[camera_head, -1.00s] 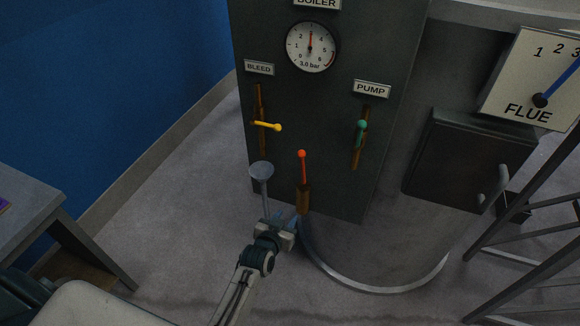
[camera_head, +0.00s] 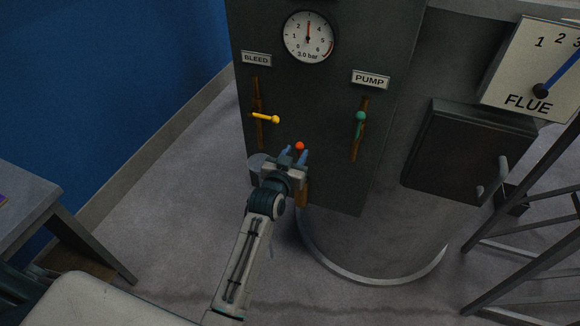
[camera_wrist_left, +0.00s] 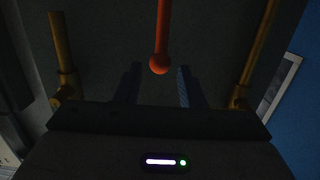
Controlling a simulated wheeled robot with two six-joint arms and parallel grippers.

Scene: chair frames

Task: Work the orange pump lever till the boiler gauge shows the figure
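The orange lever's ball knob (camera_head: 299,146) stands low on the boiler's dark front panel, its shaft mostly hidden by my gripper. My left gripper (camera_head: 295,154) is open at the knob, a finger on either side. In the left wrist view the orange knob (camera_wrist_left: 160,63) and its shaft show between and slightly beyond the spread fingertips (camera_wrist_left: 158,70); no contact is visible. The boiler gauge (camera_head: 309,36) has its red needle pointing nearly straight up and reads 3.0 bar. My right gripper is not in view.
A yellow lever (camera_head: 265,118) sits under the BLEED label (camera_head: 256,59). A green lever (camera_head: 361,118) sits under the PUMP label (camera_head: 370,80). A grey round-topped object (camera_head: 257,163) is partly behind my gripper. A FLUE dial (camera_head: 530,75) and dark door (camera_head: 455,150) are right.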

